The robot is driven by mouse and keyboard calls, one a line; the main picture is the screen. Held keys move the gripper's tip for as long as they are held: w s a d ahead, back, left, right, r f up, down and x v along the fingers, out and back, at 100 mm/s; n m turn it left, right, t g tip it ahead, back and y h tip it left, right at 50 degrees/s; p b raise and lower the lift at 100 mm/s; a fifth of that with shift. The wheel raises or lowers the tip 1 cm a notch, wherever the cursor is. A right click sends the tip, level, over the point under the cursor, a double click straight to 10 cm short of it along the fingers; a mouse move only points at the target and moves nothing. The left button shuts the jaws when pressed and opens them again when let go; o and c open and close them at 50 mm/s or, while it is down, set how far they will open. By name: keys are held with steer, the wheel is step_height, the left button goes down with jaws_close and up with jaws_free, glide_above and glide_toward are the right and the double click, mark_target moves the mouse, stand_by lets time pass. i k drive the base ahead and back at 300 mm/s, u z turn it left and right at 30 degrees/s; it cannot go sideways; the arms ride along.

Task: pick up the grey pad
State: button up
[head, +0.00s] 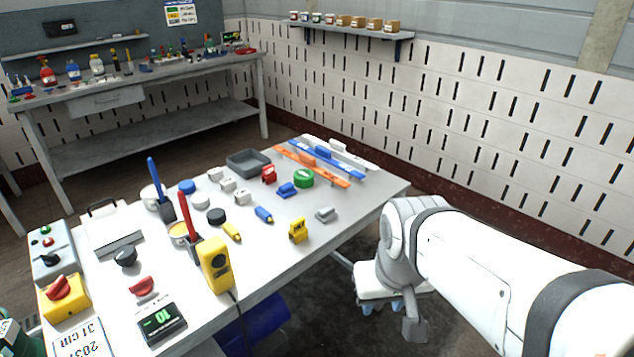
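A small grey block-like piece (325,214), which looks like the grey pad, lies on the white table (300,258) near its right edge. Nothing touches it. My white arm comes in from the lower right and bends down at its elbow. My gripper (392,305) hangs at the arm's lower end, beside the table and to the right of and below the grey pad in the picture. It is apart from the pad. The fingers are small and partly hidden by the arm, so I cannot tell whether they are open.
A yellow block (298,230) stands left of the pad, a blue piece (264,214) further left. A green round piece (303,178) and a grey tray (248,163) lie behind. A yellow handheld device (215,264) stands at the front edge. Table around the pad is clear.

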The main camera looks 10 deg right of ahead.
mark_target(327, 213)
steer(key=u, duration=0.1)
steer(key=i, duration=0.9)
steer(key=z, duration=0.05)
